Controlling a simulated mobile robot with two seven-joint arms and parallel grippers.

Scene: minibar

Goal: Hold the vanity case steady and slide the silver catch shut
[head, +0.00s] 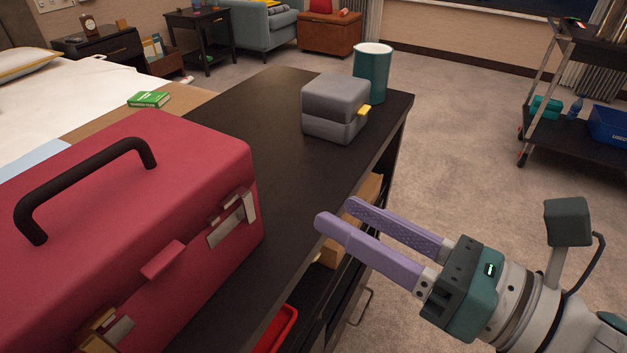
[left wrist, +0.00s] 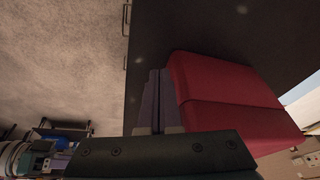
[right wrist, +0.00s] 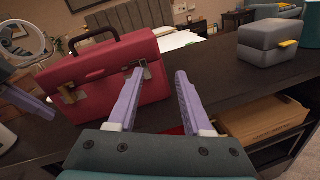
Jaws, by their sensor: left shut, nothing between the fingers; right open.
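The red vanity case (head: 205,165) stands lid-down on the dark counter with a black handle (head: 85,175) on top. Its silver catch (head: 230,220) is on the front, near the right end; I cannot tell how far its slider is over. A gold catch (head: 98,332) is at the other end of the front. My right gripper (head: 335,212) is open and empty, right of the case and apart from it; its fingers point at the case in the right wrist view (right wrist: 160,75). My left gripper (left wrist: 157,75) is shut and empty beside the case's end (left wrist: 215,90); contact is unclear.
A grey box with a yellow latch (head: 335,108) and a teal cup (head: 372,72) stand at the counter's far end. The counter (head: 290,160) is clear between them and the case.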

